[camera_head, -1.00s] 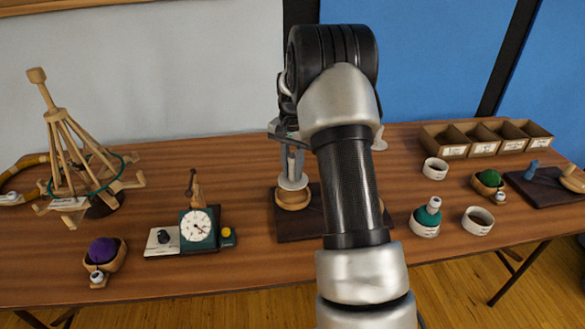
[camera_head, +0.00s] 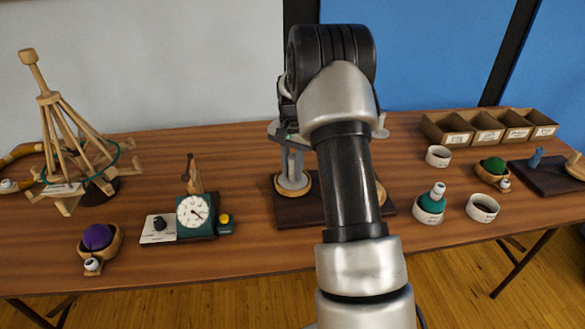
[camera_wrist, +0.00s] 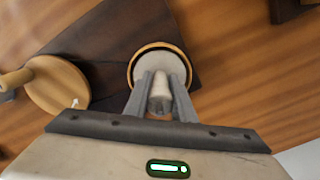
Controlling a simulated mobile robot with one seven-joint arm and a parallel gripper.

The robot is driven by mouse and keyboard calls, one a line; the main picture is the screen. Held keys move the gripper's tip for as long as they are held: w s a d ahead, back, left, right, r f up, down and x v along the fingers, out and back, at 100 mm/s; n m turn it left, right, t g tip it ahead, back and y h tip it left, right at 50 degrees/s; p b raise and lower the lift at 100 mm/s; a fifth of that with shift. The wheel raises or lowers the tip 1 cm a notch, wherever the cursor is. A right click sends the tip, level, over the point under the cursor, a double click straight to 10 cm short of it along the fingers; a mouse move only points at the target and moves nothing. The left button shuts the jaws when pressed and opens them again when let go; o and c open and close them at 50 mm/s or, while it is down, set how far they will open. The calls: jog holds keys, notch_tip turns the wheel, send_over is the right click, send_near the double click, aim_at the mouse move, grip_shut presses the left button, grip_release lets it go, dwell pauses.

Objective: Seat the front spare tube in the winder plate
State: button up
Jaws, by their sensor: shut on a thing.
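My gripper (camera_head: 292,164) points down over the dark board near the table's middle. It is shut on a pale grey tube with a wide round foot (camera_head: 295,183); in the wrist view its upright stem (camera_wrist: 160,90) is between the fingers. The winder plate (camera_head: 289,194) is a round wooden piece with a raised rim, also in the wrist view (camera_wrist: 158,44). The foot appears inside that rim, and the tube looks about upright. I cannot tell whether the foot rests fully on the plate. My arm hides part of the board.
A wooden disc with a peg (camera_wrist: 57,84) shares the dark board (camera_head: 300,214). To the left are a dial device (camera_head: 195,213), a purple ball in a bowl (camera_head: 98,237) and a wooden swift (camera_head: 65,140). White cups (camera_head: 482,208) and cardboard bins (camera_head: 488,127) stand right.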

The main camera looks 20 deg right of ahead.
jog(key=o, duration=1.1)
notch_tip(320, 180, up, 18)
jog(key=p, duration=0.3)
jog(key=shift+f, duration=0.25)
